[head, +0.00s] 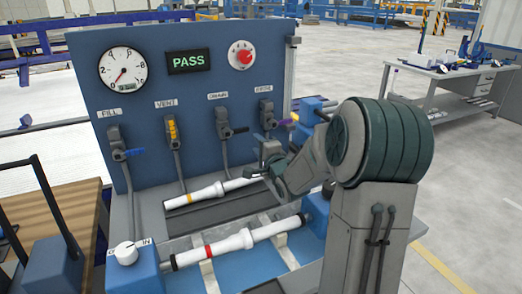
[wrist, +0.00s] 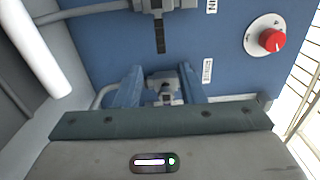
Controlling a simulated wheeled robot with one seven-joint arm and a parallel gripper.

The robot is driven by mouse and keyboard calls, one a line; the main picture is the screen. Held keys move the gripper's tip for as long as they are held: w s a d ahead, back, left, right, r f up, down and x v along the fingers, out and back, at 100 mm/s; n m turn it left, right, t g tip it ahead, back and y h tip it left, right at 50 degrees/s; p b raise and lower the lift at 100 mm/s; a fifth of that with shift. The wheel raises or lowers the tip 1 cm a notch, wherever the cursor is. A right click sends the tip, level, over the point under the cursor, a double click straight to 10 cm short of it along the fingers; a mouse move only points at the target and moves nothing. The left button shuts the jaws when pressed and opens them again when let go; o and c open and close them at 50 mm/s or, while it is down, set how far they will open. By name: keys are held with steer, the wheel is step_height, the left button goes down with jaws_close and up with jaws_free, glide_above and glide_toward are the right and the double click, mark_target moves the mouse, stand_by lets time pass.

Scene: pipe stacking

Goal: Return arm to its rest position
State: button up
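My gripper (head: 268,152) is in front of the blue test panel (head: 90,60), near its lower right valves, partly hidden by my arm. In the wrist view its two blue fingers (wrist: 158,80) are spread apart, with a grey valve fitting (wrist: 164,92) showing between and beyond them. I see no held part. A white pipe with a yellow band (head: 208,194) lies on the dark tray below the panel. Another white pipe with a red band (head: 228,246) lies in the blue fixture. The display (head: 188,61) reads PASS.
Several labelled valves, including a yellow-handled one (head: 172,130), stick out of the panel. A red knob (head: 241,55) is at its upper right. A wooden table (head: 25,215) is at left and a grey workbench (head: 450,75) at back right. Open floor lies right of the panel.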

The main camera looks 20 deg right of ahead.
steer(key=shift+s+d, duration=0.1)
steer(key=shift+s, duration=0.85)
steer(key=s+a+n+g+p, duration=0.2)
steer(key=s+n+g, duration=0.3)
steer(key=s, duration=0.6)
steer(key=s+a+r+n+g+p, duration=0.1)
steer(key=s+a+n+g+p, duration=0.2)
steer(key=s, duration=0.8)
steer(key=s+a+r+n+g+h+p, duration=0.1)
steer(key=s+a+n+g+p, duration=0.1)
steer(key=s+a+n+g, duration=0.3)
steer(key=s+n+g, duration=0.2)
steer(key=s+n, duration=0.2)
steer(key=s, duration=0.2)
steer(key=shift+a+p, duration=0.3)
steer(key=shift+p, duration=0.05)
steer(key=shift+o, duration=0.2)
steer(key=shift+s+d, duration=0.1)
